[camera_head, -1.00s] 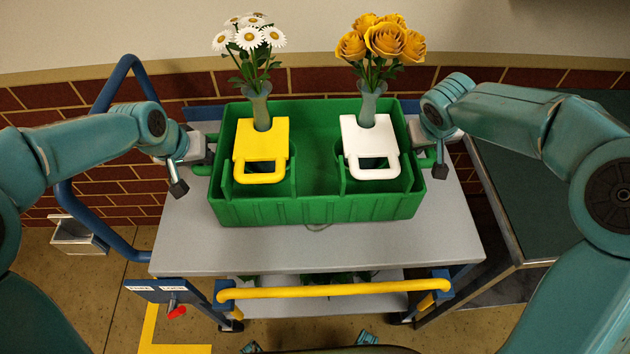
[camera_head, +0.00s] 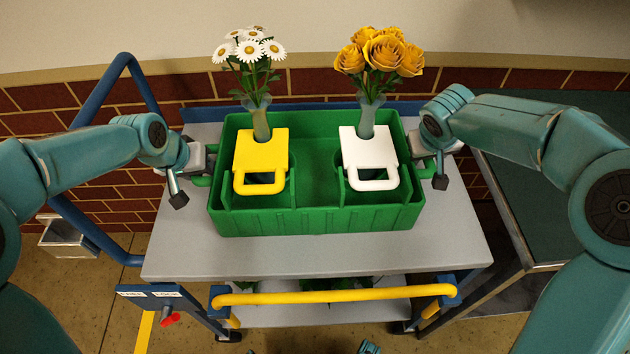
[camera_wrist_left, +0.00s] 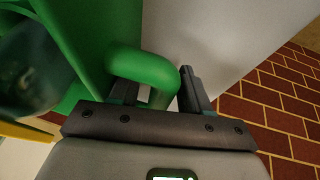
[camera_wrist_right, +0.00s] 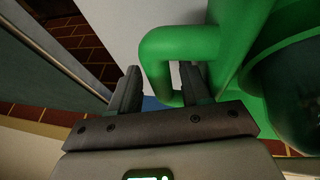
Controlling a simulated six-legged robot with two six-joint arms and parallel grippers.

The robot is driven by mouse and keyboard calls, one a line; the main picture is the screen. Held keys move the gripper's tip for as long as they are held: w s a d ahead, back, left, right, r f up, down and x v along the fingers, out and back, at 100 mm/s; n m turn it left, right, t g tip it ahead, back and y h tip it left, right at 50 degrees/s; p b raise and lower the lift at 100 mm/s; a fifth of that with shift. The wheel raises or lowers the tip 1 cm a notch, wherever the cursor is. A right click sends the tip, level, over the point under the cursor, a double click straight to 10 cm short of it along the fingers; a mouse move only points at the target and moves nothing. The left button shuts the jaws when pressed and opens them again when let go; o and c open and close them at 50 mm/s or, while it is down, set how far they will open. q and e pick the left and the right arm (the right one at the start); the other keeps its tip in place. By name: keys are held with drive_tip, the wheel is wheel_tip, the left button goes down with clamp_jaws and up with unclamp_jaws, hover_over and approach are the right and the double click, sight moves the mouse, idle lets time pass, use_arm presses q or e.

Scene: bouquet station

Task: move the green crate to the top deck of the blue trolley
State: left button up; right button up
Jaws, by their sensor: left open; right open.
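The green crate (camera_head: 318,221) sits on the grey top deck (camera_head: 318,257) of the blue trolley (camera_head: 163,300). It holds a yellow holder (camera_head: 261,150) with a vase of daisies and a white holder (camera_head: 369,147) with a vase of orange roses. My left gripper (camera_head: 188,178) is open at the crate's left handle; in the left wrist view the green handle (camera_wrist_left: 146,66) lies between its fingers (camera_wrist_left: 158,92). My right gripper (camera_head: 430,170) is open at the right handle; in the right wrist view that handle (camera_wrist_right: 165,50) lies between its fingers (camera_wrist_right: 158,88).
A yellow bar (camera_head: 335,296) runs along the trolley's front. A red lever (camera_head: 171,319) is at the front left corner. A dark green table (camera_head: 560,190) stands to the right. A brick wall (camera_head: 120,195) is behind. Bare deck lies in front of the crate.

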use_arm(q)
drive_tip(key=v, duration=0.8)
drive_tip(key=shift+d, duration=0.1)
use_arm(e)
drive_tip(key=v, duration=1.1)
drive_tip(key=shift+s+a+r, duration=0.1)
drive_tip(key=shift+s+r, duration=0.15)
drive_tip(key=shift+r, duration=0.25)
